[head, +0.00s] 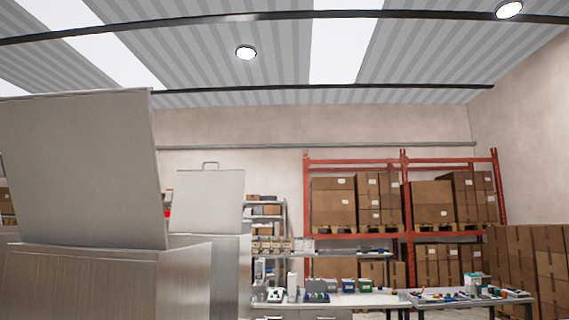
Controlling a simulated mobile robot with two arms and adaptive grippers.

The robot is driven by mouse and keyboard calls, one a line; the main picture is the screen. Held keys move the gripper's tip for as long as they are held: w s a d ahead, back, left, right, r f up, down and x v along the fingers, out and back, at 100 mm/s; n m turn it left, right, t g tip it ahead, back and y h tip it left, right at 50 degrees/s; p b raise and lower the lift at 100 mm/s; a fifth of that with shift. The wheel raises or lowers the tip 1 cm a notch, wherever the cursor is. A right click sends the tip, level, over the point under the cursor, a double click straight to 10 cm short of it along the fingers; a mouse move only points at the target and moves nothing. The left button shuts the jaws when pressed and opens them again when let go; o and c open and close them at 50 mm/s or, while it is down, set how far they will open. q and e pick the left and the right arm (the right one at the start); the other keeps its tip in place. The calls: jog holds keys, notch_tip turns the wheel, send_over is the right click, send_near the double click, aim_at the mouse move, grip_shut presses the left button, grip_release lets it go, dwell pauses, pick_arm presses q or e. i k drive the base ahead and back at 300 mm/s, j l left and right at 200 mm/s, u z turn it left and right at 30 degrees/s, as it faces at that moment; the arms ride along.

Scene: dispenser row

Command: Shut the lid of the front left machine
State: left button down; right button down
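A large metal machine (105,285) stands close at the left, its top edge low in the head view. Its flat grey lid (85,165) is raised and leans back, hinged near the machine's top. A second machine (228,265) stands behind it to the right, with its lid (209,202) also raised and a handle on the lid's top edge. The left edge of the picture cuts off part of the near machine. Neither of my grippers is in view.
Workbenches with small items (340,300) stand further back at centre and right. Orange racking (403,200) with cardboard boxes is behind them. More stacked boxes (530,260) are at the far right. The space above the benches is clear.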

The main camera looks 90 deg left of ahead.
aim_at(204, 201)
jog(key=i+u, duration=0.65)
jog(key=u, duration=0.15)
jog(key=i+l+u, duration=0.1)
jog(key=i+u, duration=0.35)
jog(key=k, duration=0.1)
